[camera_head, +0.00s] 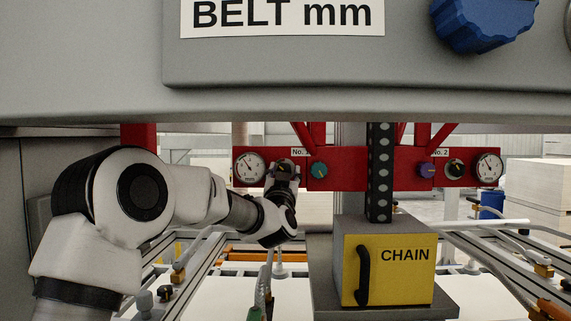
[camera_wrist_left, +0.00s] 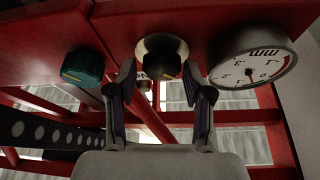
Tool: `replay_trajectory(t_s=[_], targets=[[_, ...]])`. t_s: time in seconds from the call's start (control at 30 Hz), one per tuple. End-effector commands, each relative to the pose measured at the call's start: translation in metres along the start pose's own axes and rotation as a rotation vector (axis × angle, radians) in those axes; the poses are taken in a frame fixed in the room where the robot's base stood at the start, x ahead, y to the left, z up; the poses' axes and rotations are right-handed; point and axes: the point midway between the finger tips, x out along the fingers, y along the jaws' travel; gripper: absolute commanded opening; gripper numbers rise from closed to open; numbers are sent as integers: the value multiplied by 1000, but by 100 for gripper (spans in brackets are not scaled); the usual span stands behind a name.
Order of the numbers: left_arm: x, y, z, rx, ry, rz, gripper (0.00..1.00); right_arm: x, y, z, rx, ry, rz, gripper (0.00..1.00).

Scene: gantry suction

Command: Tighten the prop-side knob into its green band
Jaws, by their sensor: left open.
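A red crossbar carries a black knob (camera_wrist_left: 162,62) with a small yellow mark, between a teal knob (camera_wrist_left: 82,67) and a round white mm gauge (camera_wrist_left: 254,66). In the head view the teal knob (camera_head: 319,170) and gauge (camera_head: 249,167) flank my left gripper (camera_head: 284,168), which largely hides the black knob. In the left wrist view my left gripper (camera_wrist_left: 160,84) is open, one finger on each side of the black knob; contact is not clear. No label shows which knob is prop-side. I cannot make out a green band. My right gripper is out of view.
A second station has a purple knob (camera_head: 427,170), a black knob (camera_head: 454,169) and a gauge (camera_head: 489,168). A yellow CHAIN box (camera_head: 390,268) and black chain column (camera_head: 379,175) stand right of my gripper. A grey BELT mm panel (camera_head: 300,65) hangs overhead.

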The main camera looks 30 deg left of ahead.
Motion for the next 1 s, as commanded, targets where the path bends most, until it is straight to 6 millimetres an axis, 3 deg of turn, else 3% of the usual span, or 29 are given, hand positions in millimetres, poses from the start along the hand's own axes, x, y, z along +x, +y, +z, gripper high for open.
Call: replay_trajectory(t_s=[0.23,0.27,0.37,0.4,0.57,0.73,0.97,1.0], targets=[[4,0,1,0,0,1,51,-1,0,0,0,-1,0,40],[4,0,1,0,0,1,48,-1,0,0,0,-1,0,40],[4,0,1,0,0,1,12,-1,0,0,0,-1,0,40],[3,0,1,0,0,1,6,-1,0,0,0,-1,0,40],[3,0,2,21,1,10,6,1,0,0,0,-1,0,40],[3,-1,1,163,1,68,6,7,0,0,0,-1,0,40],[3,0,0,179,1,74,6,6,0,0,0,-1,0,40],[3,0,0,179,1,74,44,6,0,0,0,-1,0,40]])
